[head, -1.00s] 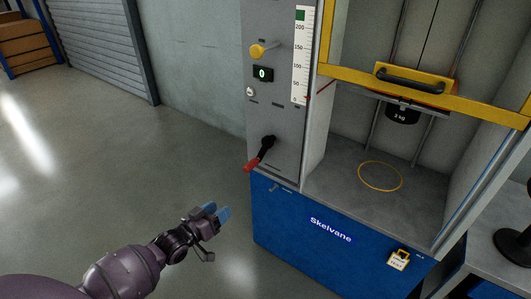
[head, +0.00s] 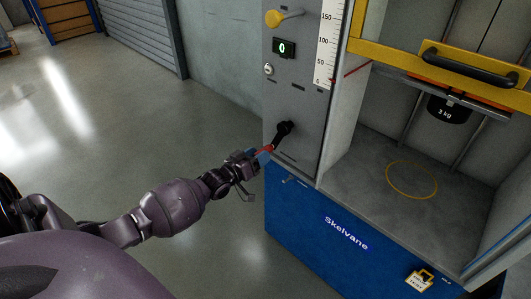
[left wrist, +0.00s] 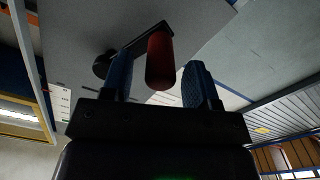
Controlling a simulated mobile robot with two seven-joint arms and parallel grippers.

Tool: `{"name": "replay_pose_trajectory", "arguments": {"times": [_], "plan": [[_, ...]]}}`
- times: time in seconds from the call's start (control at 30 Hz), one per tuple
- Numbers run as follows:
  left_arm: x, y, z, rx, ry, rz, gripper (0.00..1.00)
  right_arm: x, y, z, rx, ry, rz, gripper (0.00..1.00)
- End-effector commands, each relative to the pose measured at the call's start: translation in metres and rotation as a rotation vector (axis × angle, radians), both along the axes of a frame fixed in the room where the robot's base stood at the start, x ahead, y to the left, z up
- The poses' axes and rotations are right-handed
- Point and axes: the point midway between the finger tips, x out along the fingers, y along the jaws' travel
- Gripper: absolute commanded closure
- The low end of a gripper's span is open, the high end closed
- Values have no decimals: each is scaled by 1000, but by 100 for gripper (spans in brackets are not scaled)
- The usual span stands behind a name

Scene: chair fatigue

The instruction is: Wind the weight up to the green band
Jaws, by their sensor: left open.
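The crank (head: 282,132) is a black arm on the grey front panel with a red handle (head: 265,149) pointing down and left. My left gripper (head: 262,157) is at the red handle with its blue fingers open. In the left wrist view the red handle (left wrist: 160,62) stands between the two open fingers (left wrist: 158,85), nearer the right part of the gap than the left finger. The black 3 kg weight (head: 448,110) hangs in the bay under the yellow-framed guard. The scale (head: 328,50) has a red pointer near 0; its green band is out of view. My right gripper is not in view.
The yellow guard bar (head: 430,72) with a black handle crosses the bay's front. A yellow knob (head: 273,18), a counter reading 0 (head: 284,48) and a key switch (head: 268,69) sit above the crank. Open floor (head: 150,110) lies to the left.

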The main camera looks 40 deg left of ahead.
Motion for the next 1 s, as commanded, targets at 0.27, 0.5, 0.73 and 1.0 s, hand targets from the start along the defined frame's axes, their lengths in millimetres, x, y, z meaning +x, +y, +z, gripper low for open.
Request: {"name": "replay_pose_trajectory", "arguments": {"times": [0.27,0.5,0.73,1.0], "plan": [[24,-2,-2,1,3,0,46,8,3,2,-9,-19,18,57],[28,-2,0,0,1,0,46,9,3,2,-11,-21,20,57],[28,-2,0,0,1,0,63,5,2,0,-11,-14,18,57],[28,-2,0,0,1,0,100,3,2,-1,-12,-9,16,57]]}}
